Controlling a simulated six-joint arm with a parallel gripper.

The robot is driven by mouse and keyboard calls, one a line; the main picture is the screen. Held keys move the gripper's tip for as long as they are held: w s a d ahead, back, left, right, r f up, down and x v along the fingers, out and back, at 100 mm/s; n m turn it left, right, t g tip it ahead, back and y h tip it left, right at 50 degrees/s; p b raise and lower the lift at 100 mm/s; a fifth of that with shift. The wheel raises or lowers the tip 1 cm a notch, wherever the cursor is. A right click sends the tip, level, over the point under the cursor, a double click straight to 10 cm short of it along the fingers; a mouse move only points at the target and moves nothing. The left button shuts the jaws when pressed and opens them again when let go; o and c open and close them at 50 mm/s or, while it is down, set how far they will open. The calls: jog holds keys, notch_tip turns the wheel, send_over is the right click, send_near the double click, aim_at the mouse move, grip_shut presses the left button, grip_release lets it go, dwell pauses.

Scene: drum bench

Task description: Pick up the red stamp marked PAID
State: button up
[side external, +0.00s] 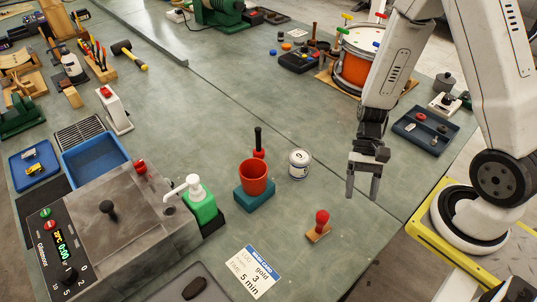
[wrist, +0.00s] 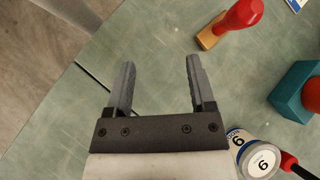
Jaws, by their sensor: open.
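A stamp with a red knob handle and a tan wooden base (side external: 319,226) stands on the green bench top. It also shows in the wrist view as the red-handled stamp (wrist: 232,22), at the top right. Any PAID marking is too small or hidden to read. My gripper (side external: 363,190) is open and empty, above the bench, behind and to the right of the stamp in the side view. In the wrist view my gripper's two fingers (wrist: 158,75) are apart with only bench between them. The stamp lies beyond the right finger, apart from it.
A red cup (side external: 254,177) sits on a teal block (side external: 255,199), with a small white can (side external: 299,163) beside it. A white card (side external: 254,271) lies left of the stamp. A dark tray (side external: 425,130) and an orange drum (side external: 355,68) stand farther back. Bench around the stamp is clear.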

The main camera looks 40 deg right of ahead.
aim_at(321, 223)
jog(key=m+y, duration=0.1)
jog(key=a+f+m+y, duration=0.1)
jog(key=shift+s+a+y, duration=0.1)
jog(key=shift+s+y, duration=0.2)
jog(key=shift+s, duration=0.05)
jog(key=m+y, duration=0.1)
jog(key=y, duration=0.1)
jog(key=a+f+m+t+y, duration=0.1)
jog(key=m, duration=0.1)
jog(key=shift+w+a+f+y, duration=0.1)
jog(key=shift+a+f+y, duration=0.1)
jog(key=shift+y, duration=0.2)
jog(key=m+t+y, duration=0.1)
jog(key=f+m+t+y, duration=0.1)
jog(key=w+m+t+y, duration=0.1)
jog(key=shift+a+f+m, duration=0.15)
jog(key=shift+a+m, duration=0.15)
jog(key=shift+a, duration=0.05)
jog(key=shift+w+f+m+t+y, duration=0.2)
jog(key=shift+f+m+t+y, duration=0.15)
jog(key=shift+m+t, duration=0.45)
jog(key=shift+w+f+m+t+y, duration=0.2)
jog(key=shift+m+t+y, duration=0.25)
jog(key=shift+m+t, duration=0.3)
jog(key=shift+w+a, duration=0.1)
jog(key=shift+a, duration=1.15)
jog(key=shift+a, duration=0.1)
